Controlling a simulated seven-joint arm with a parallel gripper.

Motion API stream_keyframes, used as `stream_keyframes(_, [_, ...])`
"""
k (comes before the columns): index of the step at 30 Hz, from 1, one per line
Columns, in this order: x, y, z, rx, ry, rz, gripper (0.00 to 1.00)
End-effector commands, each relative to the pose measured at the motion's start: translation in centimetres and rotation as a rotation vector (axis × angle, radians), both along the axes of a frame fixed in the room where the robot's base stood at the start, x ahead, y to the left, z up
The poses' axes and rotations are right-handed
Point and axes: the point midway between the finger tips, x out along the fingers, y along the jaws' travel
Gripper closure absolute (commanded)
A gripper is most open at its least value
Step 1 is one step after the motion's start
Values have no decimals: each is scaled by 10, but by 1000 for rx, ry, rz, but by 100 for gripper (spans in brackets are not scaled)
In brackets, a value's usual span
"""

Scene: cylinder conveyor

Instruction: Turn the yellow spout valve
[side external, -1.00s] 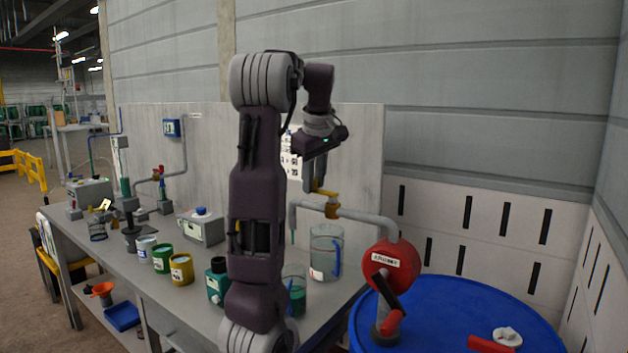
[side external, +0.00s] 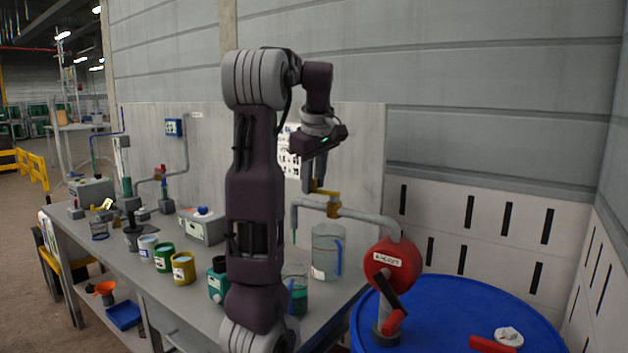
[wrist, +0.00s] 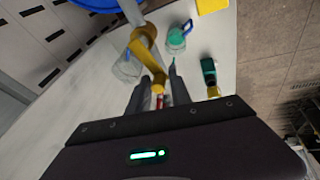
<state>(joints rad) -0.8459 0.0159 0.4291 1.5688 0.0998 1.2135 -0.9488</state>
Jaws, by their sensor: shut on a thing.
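The yellow spout valve (side external: 333,207) sits on the grey pipe (side external: 362,217) that rises from the red pump on the drum. In the wrist view the yellow valve (wrist: 146,42) runs down between the fingers. My gripper (side external: 315,186) points down at the valve and is shut on the yellow handle. In the wrist view my gripper (wrist: 159,80) has one finger on each side of the handle. The fingertips partly hide the handle's end in the side view.
A clear jug (side external: 326,250) stands below the pipe, and a beaker with green liquid (side external: 296,277) stands closer. The red pump (side external: 388,262) is on the blue drum (side external: 455,310) at right. Several cans and a green bottle (side external: 217,284) line the bench. A wall panel stands behind.

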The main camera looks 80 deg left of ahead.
Motion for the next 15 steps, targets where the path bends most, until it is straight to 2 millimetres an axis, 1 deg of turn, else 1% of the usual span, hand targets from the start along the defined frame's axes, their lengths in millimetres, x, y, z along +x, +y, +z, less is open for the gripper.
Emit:
stream_keyframes(4, [-3,-4,-1,-4,5,2,89])
stream_keyframes(9, [-7,-12,-1,-5,3,1,86])
stream_keyframes(15, [-7,-14,-2,-7,4,0,86])
